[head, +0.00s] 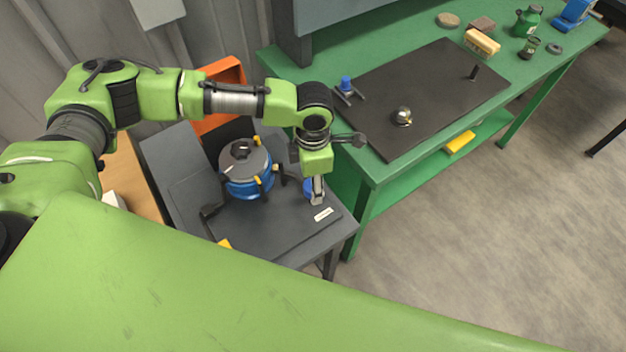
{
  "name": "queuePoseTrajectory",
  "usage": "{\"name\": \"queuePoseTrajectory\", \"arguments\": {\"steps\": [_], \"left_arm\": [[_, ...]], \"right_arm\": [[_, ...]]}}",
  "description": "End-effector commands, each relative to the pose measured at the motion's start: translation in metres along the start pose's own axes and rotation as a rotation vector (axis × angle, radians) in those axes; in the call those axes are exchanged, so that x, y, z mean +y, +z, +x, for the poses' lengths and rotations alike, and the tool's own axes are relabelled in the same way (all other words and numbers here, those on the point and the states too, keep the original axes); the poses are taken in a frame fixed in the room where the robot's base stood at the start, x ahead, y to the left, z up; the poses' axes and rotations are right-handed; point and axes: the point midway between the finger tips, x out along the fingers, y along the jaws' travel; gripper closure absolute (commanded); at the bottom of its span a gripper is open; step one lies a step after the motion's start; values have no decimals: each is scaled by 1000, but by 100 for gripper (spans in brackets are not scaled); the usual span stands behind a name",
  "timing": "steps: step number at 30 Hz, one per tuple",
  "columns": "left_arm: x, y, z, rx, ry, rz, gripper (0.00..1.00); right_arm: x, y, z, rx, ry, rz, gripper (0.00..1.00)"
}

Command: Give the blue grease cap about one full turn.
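My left arm comes in from the left, and its gripper (318,198) points down over the right part of the grey stand (275,235). A small blue object (307,188) shows right beside the fingers, partly hidden by them; I cannot tell whether they touch it or are closed on it. A small blue cap-like piece (346,83) stands upright on a dark holder on the green bench, apart from the gripper. Which of the two is the grease cap is unclear. My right gripper is not in view.
A blue housing with a grey top (245,165) and yellow clamps sits left of the gripper. An orange bin (222,85) is behind. The green bench (400,40) carries a black mat (430,90), a metal knob (402,116) and a green can (527,22). Open floor lies right.

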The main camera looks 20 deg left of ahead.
Motion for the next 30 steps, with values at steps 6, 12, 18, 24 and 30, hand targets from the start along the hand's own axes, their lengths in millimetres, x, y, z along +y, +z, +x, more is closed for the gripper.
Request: {"name": "queuePoseTrajectory", "arguments": {"steps": [6, 12, 18, 24, 30], "left_arm": [[0, 0, -9, 1, 0, 0, 52], [0, 0, -46, -2, 2, 2, 52], [1, 1, -88, -2, 2, 1, 52], [0, 1, -114, -1, 1, 0, 52], [0, 0, -120, 1, 0, 0, 52]], "right_arm": [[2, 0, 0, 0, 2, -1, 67], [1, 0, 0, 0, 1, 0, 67], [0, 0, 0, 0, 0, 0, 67], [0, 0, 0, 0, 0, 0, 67], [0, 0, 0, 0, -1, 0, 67]]}}
